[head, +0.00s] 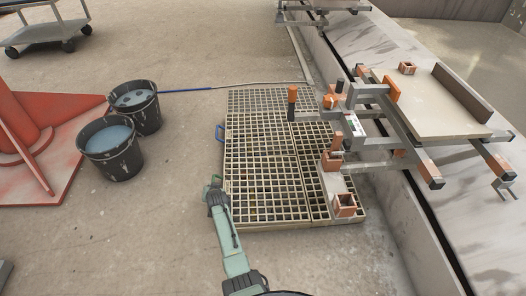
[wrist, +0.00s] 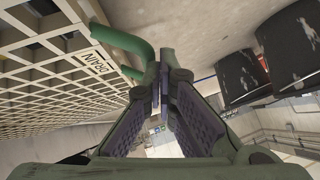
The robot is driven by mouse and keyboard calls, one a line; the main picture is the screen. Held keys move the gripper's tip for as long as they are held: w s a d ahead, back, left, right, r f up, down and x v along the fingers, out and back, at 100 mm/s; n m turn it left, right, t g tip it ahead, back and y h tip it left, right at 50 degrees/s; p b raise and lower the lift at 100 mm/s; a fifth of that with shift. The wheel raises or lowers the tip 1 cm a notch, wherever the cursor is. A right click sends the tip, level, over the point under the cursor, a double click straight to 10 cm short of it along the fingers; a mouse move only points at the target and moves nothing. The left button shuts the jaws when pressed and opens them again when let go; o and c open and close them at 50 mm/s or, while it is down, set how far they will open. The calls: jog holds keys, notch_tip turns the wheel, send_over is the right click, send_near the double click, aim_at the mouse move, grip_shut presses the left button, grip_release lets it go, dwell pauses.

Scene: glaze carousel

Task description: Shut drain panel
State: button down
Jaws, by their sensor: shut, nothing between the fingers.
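My gripper (head: 213,187) is at the panel's near left edge. Its fingers (wrist: 163,88) are shut and empty, close beside the tube; contact is unclear.
Two dark buckets (head: 110,147) of bluish liquid stand left of the panel, near a red base (head: 50,150). A metal frame with a board (head: 435,105) overhangs the right side. Orange-brown blocks (head: 344,205) sit at the panel's right edge. Floor between buckets and panel is clear.

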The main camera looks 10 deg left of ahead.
jog(key=shift+a+f+b, duration=0.15)
jog(key=shift+f+b, duration=0.3)
jog(key=shift+f, duration=0.25)
jog(key=shift+a+f+b, duration=0.1)
jog(key=shift+f+b, duration=0.35)
jog(key=shift+f, duration=0.2)
